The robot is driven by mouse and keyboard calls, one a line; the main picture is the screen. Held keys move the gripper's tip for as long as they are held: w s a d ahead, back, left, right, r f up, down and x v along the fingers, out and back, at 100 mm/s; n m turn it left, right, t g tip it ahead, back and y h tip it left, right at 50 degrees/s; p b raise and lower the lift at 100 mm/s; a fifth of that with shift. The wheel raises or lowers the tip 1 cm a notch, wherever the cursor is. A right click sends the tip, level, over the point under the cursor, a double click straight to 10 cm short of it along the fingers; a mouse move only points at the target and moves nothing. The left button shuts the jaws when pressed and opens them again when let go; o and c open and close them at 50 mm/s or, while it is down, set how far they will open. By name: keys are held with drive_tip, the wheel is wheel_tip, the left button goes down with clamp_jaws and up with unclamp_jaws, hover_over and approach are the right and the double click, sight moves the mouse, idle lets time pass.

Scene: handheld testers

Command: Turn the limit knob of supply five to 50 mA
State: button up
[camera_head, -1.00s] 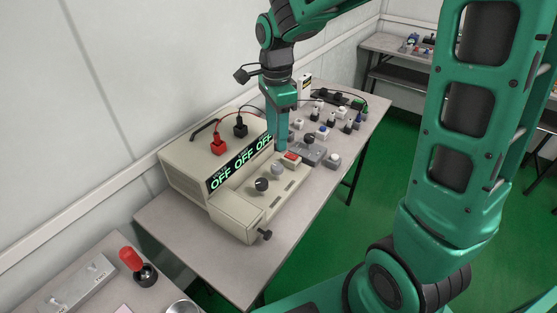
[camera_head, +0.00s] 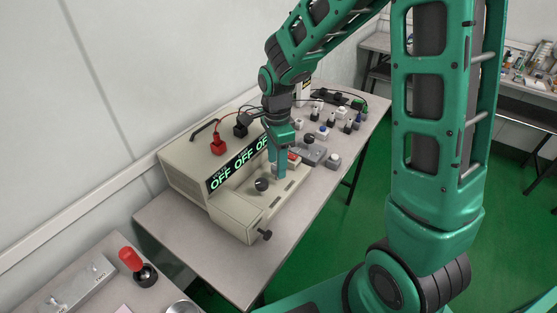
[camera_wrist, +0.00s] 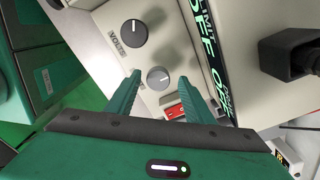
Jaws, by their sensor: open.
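The beige supply (camera_head: 232,213) stands on the table with a display (camera_head: 238,165) showing green OFF readings. A black knob (camera_head: 261,184), marked VOLTS in the wrist view (camera_wrist: 134,32), sits on its sloping front ledge. Beside it is a grey knob (camera_wrist: 159,78) with a white pointer line; its own label is not readable. A red switch (camera_wrist: 173,111) is further along. My gripper (camera_wrist: 160,79) is open, with one fingertip on each side of the grey knob. Contact cannot be told. In the head view my gripper (camera_head: 279,175) mostly hides the grey knob.
Red (camera_head: 218,144) and black (camera_head: 241,130) plugs with leads stand on the supply's top. Several small testers (camera_head: 313,153) lie behind on the table (camera_head: 172,219). A black side knob (camera_head: 265,235) sticks out at the front. A red-handled device (camera_head: 130,259) stands on the nearer table.

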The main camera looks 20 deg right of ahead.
drive_tip(key=c, duration=1)
drive_tip(key=shift+d, duration=0.35)
drive_tip(key=shift+c, duration=0.2)
drive_tip(key=shift+w+a, duration=0.1)
drive_tip(key=shift+a, duration=0.1)
drive_tip(key=shift+a+r+n, duration=0.1)
drive_tip(key=shift+n, duration=0.2)
